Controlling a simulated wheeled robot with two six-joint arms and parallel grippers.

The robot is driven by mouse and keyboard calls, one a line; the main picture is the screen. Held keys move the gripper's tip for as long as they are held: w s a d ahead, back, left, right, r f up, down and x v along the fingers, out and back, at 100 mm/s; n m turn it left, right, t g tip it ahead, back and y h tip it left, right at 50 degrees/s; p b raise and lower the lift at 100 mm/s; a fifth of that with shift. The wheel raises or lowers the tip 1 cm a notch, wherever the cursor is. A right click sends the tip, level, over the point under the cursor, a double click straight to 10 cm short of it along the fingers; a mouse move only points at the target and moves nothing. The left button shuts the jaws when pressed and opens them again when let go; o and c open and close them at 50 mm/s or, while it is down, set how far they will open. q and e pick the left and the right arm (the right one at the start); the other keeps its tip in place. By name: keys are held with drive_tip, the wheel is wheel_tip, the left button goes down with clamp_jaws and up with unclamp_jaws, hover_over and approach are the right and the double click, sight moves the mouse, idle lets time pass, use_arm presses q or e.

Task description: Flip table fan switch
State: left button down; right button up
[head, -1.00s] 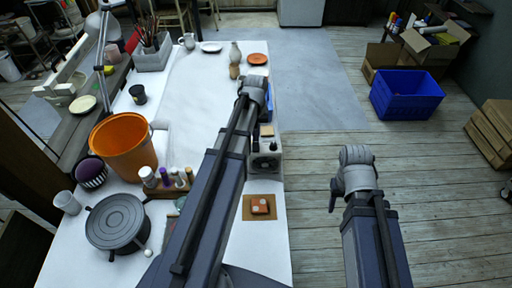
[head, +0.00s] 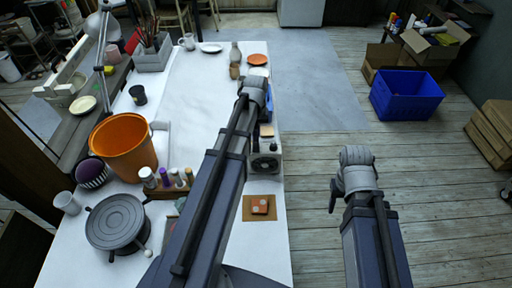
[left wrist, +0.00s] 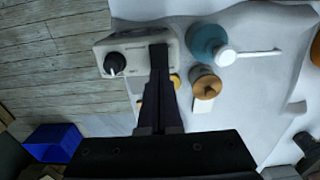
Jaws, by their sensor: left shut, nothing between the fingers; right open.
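A small white box-shaped device (head: 265,163) with a dark round part, seemingly the table fan, stands on the right side of the white table, just right of my left arm. In the left wrist view the white device (left wrist: 132,52) shows a black knob with a white pointer on its left part. My left gripper (left wrist: 159,52) is shut and empty, its dark fingertips overlapping the device's right part; I cannot tell whether they touch. In the head view its fingers are hidden by my arm. My right gripper (head: 335,196) is open, over the floor right of the table; its fingers barely show.
An orange tile (head: 260,206) lies on a tan mat near the device. In the left wrist view a teal round object (left wrist: 205,42) and a brown-topped jar (left wrist: 206,87) stand close to my fingers. An orange bucket (head: 124,145) and dark turntable (head: 115,222) stand left.

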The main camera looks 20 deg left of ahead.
use_arm(q)
drive_tip(key=shift+f+b, duration=0.9)
drive_tip(key=shift+f, duration=0.05)
idle(1.0)
drive_tip(key=shift+r, duration=0.25)
wheel_tip(320, 180, up, 7)
drive_tip(key=p, duration=0.7)
drive_tip(key=shift+f, duration=0.1)
drive_tip(key=shift+f, duration=0.1)
drive_tip(key=s+d+m, duration=0.4)
drive_tip(key=s+d, duration=0.3)
drive_tip(key=d, duration=0.4)
drive_tip(key=s+d+f+m+y+b, duration=0.1)
drive_tip(key=s+d+m, duration=0.4)
drive_tip(key=s+d, duration=0.3)
drive_tip(key=d, duration=0.3)
drive_tip(key=shift+s+d+f, duration=0.15)
drive_tip(key=shift+s+f, duration=0.05)
drive_tip(key=shift+s, duration=0.1)
